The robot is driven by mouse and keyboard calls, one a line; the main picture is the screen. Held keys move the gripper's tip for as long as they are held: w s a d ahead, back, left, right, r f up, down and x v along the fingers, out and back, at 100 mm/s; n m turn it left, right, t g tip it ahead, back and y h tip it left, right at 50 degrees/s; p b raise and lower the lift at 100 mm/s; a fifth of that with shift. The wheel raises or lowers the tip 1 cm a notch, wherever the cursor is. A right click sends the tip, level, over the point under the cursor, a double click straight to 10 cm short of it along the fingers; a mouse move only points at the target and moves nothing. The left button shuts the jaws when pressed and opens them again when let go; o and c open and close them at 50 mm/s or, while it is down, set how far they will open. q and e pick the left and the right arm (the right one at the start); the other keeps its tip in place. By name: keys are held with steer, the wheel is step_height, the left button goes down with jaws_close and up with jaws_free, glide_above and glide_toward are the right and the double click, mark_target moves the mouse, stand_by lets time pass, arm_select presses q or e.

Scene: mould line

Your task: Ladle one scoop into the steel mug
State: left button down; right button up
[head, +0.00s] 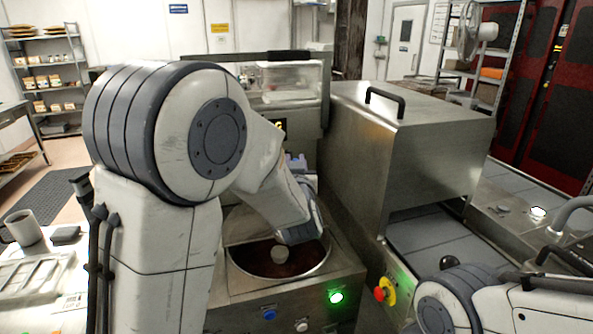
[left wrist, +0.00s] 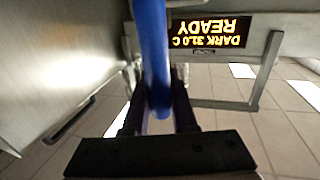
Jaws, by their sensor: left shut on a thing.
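My left gripper (left wrist: 158,108) is shut on a blue handle (left wrist: 152,45), seen in the left wrist view; I take it for the ladle's. In the head view my left arm hides most of the gripper above the round pot (head: 233,268) of dark brown liquid (head: 300,266).
A steel machine housing (head: 420,130) stands right of the pot, above a conveyor (head: 430,230). A red emergency button (head: 384,289) and a lit green button (head: 336,296) are on the front panels. A pale mould tray (head: 35,280) lies near the mug. A display (left wrist: 208,34) reads "DARK 31.0 C READY".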

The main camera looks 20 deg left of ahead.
arm_select(q)
steer(key=shift+f, duration=0.15)
step_height(320, 180, down, 21)
steer(key=b, duration=1.8)
steer(key=shift+b, duration=0.3)
stand_by(1.7)
step_height(320, 180, up, 19)
steer(key=p, duration=1.4)
steer(key=shift+p, duration=0.35)
